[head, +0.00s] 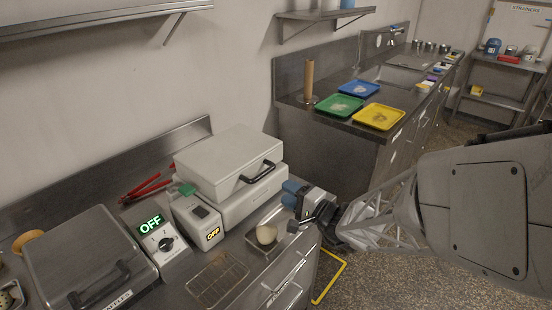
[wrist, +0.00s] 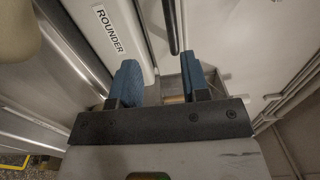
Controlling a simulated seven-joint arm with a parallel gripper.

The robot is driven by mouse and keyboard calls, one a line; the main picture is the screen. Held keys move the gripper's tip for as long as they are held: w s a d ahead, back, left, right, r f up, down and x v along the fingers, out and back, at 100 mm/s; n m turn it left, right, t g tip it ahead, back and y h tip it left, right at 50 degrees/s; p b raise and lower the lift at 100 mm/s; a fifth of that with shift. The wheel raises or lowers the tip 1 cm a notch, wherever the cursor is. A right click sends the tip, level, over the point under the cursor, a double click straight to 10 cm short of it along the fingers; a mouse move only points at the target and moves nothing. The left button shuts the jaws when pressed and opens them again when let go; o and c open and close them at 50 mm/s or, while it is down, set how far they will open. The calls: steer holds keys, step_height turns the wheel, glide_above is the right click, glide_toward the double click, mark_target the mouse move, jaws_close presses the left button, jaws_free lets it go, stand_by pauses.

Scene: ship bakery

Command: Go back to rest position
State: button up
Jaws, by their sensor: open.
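My gripper (head: 291,191) is at the right end of the white two-part machine (head: 230,161), above the counter's front edge. In the wrist view its two blue fingers (wrist: 160,83) stand apart with nothing held between them. The machine's front, labelled ROUNDER (wrist: 110,32), is close to the left finger, and its dark handle bar shows ahead of the fingers. I cannot tell whether a finger touches the machine. A pale dough ball (head: 266,233) sits on a small metal tray, left of and below my gripper in the head view.
A wire rack (head: 217,279), a control box reading OFF (head: 160,243) and a closed grey appliance (head: 88,260) share the counter. Red tongs (head: 148,188) lie behind. Green (head: 338,107), blue (head: 358,88) and yellow (head: 379,116) trays are on the far counter. Floor is open beneath my arm.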

steer(key=s+a+r+n+g+h, duration=0.1)
steer(key=s+a+r+n+g, duration=0.1)
steer(key=s+r+n+g, duration=0.45)
steer(key=s+a+r+n+g+h, duration=0.1)
steer(key=s+g, duration=0.3)
steer(key=s, duration=0.5)
steer(key=s+d+r+n+h, duration=0.1)
steer(key=s+d+r+h, duration=0.4)
steer(key=s+d+h, duration=0.5)
steer(key=shift+d+r+h, duration=0.15)
steer(key=shift+d+h, duration=0.45)
steer(key=shift+d, duration=0.55)
